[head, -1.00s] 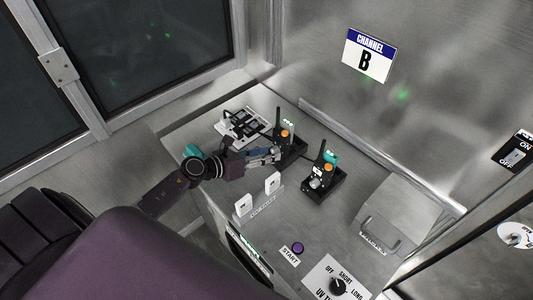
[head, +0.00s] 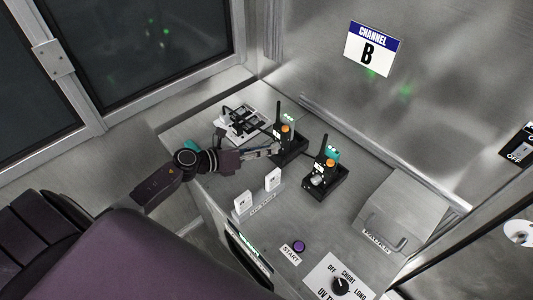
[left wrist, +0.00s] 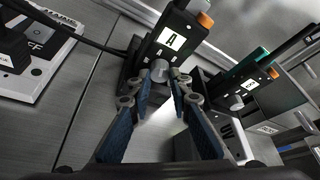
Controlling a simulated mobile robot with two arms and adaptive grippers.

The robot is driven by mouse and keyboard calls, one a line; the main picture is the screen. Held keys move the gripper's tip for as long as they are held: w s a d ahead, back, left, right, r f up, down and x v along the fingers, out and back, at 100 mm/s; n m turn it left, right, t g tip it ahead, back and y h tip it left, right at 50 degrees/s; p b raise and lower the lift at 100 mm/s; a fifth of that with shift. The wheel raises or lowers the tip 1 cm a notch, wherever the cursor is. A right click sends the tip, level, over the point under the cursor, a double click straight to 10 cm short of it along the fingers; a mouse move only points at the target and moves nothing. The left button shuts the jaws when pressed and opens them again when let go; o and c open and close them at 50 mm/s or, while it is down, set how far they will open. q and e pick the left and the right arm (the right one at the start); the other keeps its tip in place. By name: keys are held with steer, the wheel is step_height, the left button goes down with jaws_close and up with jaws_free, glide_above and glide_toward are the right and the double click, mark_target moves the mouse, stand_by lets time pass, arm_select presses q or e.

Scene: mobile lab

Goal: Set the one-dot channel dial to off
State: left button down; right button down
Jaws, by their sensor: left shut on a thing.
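A black handheld radio (head: 283,137) with an orange top knob stands in a black holder on the metal bench. In the left wrist view, this radio (left wrist: 178,27) carries a white label with the letter A and a small grey round dial (left wrist: 159,70) low on its front. My left gripper (left wrist: 160,82) has its fingertips on either side of that dial, shut on it. The head view shows my left gripper (head: 270,152) reaching the radio from the left. A second radio (head: 324,166) stands to the right with its own grey dial. I cannot make out dot marks on either dial. My right gripper is not in view.
A white switch panel with cables (head: 240,122) lies behind my left gripper. White cards in a rack (head: 258,200) stand in front. A purple start button (head: 298,247), a UV timer dial (head: 340,286) and a metal box with a handle (head: 405,212) are to the right.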

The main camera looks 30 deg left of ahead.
arm_select(q)
steer(key=n+h+b, duration=0.1)
steer(key=n+b, duration=0.1)
steer(key=b, duration=0.1)
steer(key=f+n+h+b, duration=0.1)
steer(key=n+h+b, duration=0.1)
steer(key=n+b, duration=0.1)
steer(key=shift+w+a+n+t+b, duration=0.1)
steer(key=shift+a+n+t+b, duration=0.1)
steer(key=shift+n+t+b, duration=0.15)
steer(key=n+h+b, duration=0.1)
steer(key=n+b, duration=0.1)
steer(key=n, duration=0.1)
steer(key=shift+f+t, duration=0.1)
steer(key=shift+t, duration=0.15)
steer(key=shift+n+t+h+b, duration=0.4)
steer(key=shift+n+t+b, duration=0.2)
steer(key=shift+n+b, duration=0.6)
steer(key=shift+n, duration=0.35)
steer(key=c, duration=1.7)
jaws_free()
steer(key=shift+c, duration=0.2)
steer(key=v, duration=0.7)
steer(key=shift+s, duration=0.2)
steer(key=shift+s+a+f, duration=0.1)
steer(key=shift+s+a, duration=0.1)
steer(key=shift+s, duration=0.05)
